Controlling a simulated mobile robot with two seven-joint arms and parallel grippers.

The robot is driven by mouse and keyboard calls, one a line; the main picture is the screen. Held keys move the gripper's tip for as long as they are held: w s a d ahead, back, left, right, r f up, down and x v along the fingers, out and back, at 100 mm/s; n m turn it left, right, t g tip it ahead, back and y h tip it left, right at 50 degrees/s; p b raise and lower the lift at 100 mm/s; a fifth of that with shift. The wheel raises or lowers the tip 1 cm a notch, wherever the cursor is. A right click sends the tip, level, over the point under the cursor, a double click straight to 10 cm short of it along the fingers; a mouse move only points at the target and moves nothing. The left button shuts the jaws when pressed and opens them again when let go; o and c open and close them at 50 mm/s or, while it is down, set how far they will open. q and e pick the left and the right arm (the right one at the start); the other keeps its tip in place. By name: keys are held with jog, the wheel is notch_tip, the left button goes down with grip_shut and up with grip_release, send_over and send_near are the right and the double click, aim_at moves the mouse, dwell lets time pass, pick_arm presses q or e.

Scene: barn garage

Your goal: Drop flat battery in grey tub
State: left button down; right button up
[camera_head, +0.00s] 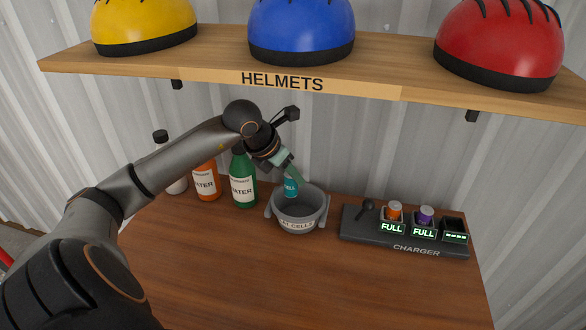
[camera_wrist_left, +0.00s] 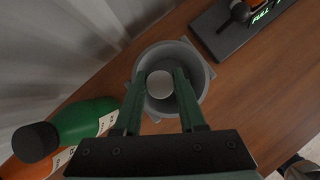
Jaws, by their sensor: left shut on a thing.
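The battery, a teal cell (camera_head: 291,186) with a white label, is in my left gripper (camera_head: 293,178). In the left wrist view its round pale end (camera_wrist_left: 160,84) shows between the two green fingers of the left gripper (camera_wrist_left: 160,85). The gripper is shut on it and points down over the grey tub (camera_head: 300,222). In the left wrist view the tub's rim (camera_wrist_left: 207,62) surrounds the cell and fingertips. I cannot tell exactly how deep the cell's lower end sits. My right gripper is not in view.
A charger (camera_head: 405,240) stands right of the tub, with an orange cell (camera_head: 394,211) and a purple cell (camera_head: 426,214) marked FULL; its right slot looks empty. Green (camera_head: 242,180), orange (camera_head: 207,182) and white bottles stand left. A helmet shelf (camera_head: 330,80) hangs above. The table front is clear.

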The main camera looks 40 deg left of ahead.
aim_at(291, 185)
pick_arm(q)
jog(key=shift+w+f+b, duration=0.1)
jog(key=shift+f+b, duration=0.75)
jog(key=shift+f, duration=1.05)
jog(key=shift+c, duration=2)
grip_release()
jog(key=shift+b+v, duration=0.6)
jog(key=shift+v, duration=3.2)
